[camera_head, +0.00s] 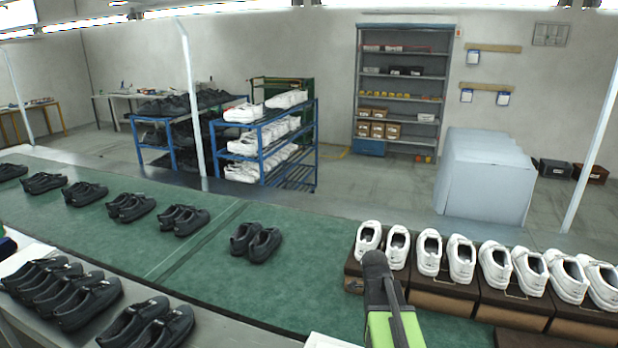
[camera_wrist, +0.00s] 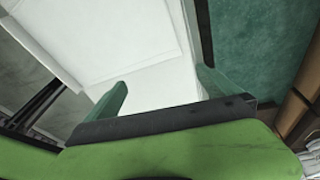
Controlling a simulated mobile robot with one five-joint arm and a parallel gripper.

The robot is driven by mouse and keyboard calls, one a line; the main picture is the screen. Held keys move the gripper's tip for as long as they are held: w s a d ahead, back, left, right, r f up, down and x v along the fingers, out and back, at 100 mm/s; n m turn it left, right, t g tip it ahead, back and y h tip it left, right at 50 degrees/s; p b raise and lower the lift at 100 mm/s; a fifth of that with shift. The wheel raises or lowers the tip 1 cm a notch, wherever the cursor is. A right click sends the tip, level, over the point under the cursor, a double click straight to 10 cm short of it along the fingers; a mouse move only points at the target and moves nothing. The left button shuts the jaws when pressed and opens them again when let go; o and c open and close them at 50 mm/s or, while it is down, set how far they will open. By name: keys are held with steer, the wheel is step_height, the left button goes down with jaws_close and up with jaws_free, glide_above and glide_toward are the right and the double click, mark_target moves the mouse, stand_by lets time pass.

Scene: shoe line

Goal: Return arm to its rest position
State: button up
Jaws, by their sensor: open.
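My gripper (camera_wrist: 162,82) shows in the wrist view with its two green fingers spread apart and nothing between them. It hangs over a white flat surface (camera_wrist: 165,55); I cannot tell how far above it. In the head view my green and dark arm (camera_head: 388,305) rises at the bottom, right of the middle, in front of the green belt (camera_head: 310,275). The gripper itself cannot be made out in the head view.
White shoes (camera_head: 462,258) stand in a row on brown boxes (camera_head: 427,298) just right of my arm. Dark shoe pairs (camera_head: 256,241) are spaced along the belt. More dark shoes (camera_head: 68,293) lie at the lower left.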

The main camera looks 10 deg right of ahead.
steer(key=w+a+n+t+y, duration=0.1)
steer(key=a+n+t, duration=0.1)
steer(key=a+n, duration=1.5)
steer(key=f+n, duration=0.1)
steer(key=n, duration=0.8)
steer(key=shift+w+t, duration=0.4)
